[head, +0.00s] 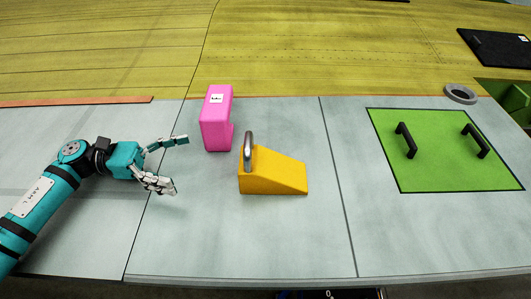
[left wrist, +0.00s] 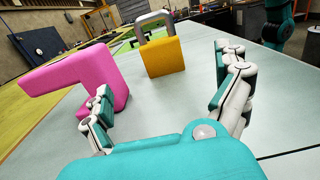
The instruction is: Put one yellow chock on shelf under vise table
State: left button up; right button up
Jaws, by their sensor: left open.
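The yellow chock (head: 272,174) is a wedge with a grey metal handle on its tall left end, standing on the grey work surface (head: 200,240) in the head view. It also shows in the left wrist view (left wrist: 164,57), ahead of the fingers. My left gripper (head: 181,163) is open and empty, to the left of the chock and apart from it. The left wrist view shows its two fingers (left wrist: 170,105) spread wide. My right gripper is not in the head view. No shelf or vise table can be made out.
A pink block (head: 216,120) with a small label stands close behind and left of the chock, near my left fingers. A green panel (head: 440,178) with two black handles lies to the right. A grey ring (head: 461,94) lies behind it. The front surface is clear.

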pick_arm(q)
jog(key=shift+s+d+r+p, duration=0.1)
jog(key=shift+d+r+p, duration=0.1)
jog(key=shift+d+p, duration=0.15)
jog(key=p, duration=0.3)
send_near(267, 162)
jog(key=d+p, duration=0.2)
jog(key=p, duration=0.1)
jog(key=shift+s+d+r, duration=0.25)
jog(key=shift+d+r, duration=0.05)
jog(key=shift+d, duration=0.1)
jog(key=shift+d+f, duration=0.1)
jog(key=shift+d, duration=0.15)
jog(key=d+p, duration=0.4)
jog(key=d, duration=0.1)
jog(key=shift+w+p, duration=0.25)
jog(key=shift+p, duration=0.15)
jog(key=shift+d+f, duration=0.1)
jog(key=shift+d, duration=0.1)
jog(key=shift+f, duration=0.1)
